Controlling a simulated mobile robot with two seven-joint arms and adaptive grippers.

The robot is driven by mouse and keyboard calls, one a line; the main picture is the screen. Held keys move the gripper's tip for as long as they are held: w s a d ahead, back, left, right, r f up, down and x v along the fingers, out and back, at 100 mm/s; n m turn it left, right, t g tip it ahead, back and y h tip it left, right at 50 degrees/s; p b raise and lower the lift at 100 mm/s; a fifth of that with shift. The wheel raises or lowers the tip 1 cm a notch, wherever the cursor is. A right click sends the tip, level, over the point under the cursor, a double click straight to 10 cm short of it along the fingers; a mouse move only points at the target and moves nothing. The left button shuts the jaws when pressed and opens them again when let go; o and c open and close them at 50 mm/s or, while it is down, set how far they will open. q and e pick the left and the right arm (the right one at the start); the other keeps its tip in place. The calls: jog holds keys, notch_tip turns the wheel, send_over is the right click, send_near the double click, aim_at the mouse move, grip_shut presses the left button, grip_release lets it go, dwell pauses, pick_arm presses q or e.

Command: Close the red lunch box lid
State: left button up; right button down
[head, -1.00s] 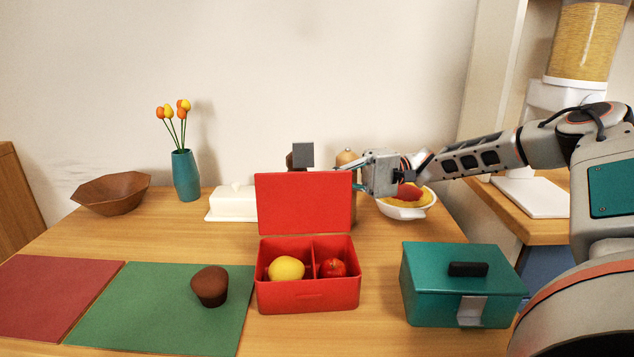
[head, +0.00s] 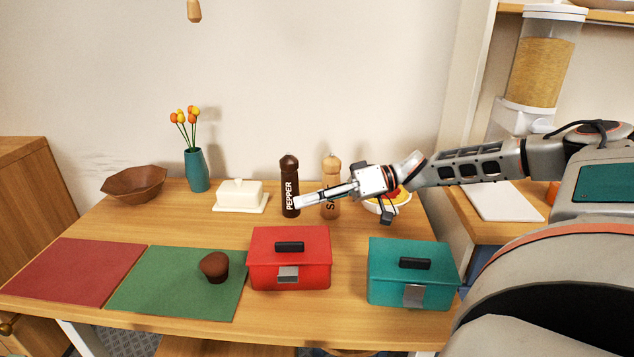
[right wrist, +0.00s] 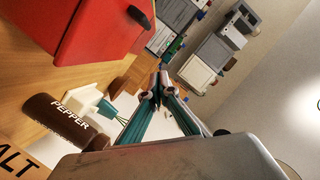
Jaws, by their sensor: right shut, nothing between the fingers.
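The red lunch box (head: 290,262) stands on the table, and its lid (head: 262,238) is down flat over it. The yellow and red fruit in it are hidden now. A black handle lies on top and a grey latch (head: 288,275) is at the front. My right gripper (head: 299,202) is shut and empty, above and behind the box, apart from it, pointing left in front of the pepper mill. In the right wrist view its fingertips (right wrist: 157,90) are together, with the red box (right wrist: 100,30) at upper left. My left gripper is not in view.
The pepper mill (head: 289,170) and salt mill (head: 331,172) stand close behind my right gripper. A teal lunch box (head: 385,290), shut, is right of the red one. A brown muffin (head: 214,267) lies on the green mat (head: 150,290). A butter dish (head: 240,197) stands behind.

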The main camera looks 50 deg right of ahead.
aim_at(307, 249)
jog(key=s+a+n+p, duration=0.1)
jog(key=s+a+n+h+p, duration=0.1)
jog(key=n+p, duration=0.1)
jog(key=shift+s+a+f+t+p, duration=0.1)
jog(key=shift+s+f+t+p, duration=0.05)
jog(key=shift+f+t+p, duration=0.2)
jog(key=shift+s+a+f, duration=0.15)
jog(key=shift+a+f, duration=0.05)
jog(key=shift+f, duration=0.2)
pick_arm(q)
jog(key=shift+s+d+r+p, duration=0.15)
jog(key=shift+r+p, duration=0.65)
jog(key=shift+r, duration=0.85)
pick_arm(e)
jog(key=shift+s+a+f, duration=0.25)
jog(key=shift+f, duration=0.35)
jog(key=shift+s+a+f, duration=0.2)
jog(key=shift+s+f, duration=0.05)
jog(key=shift+f, duration=0.3)
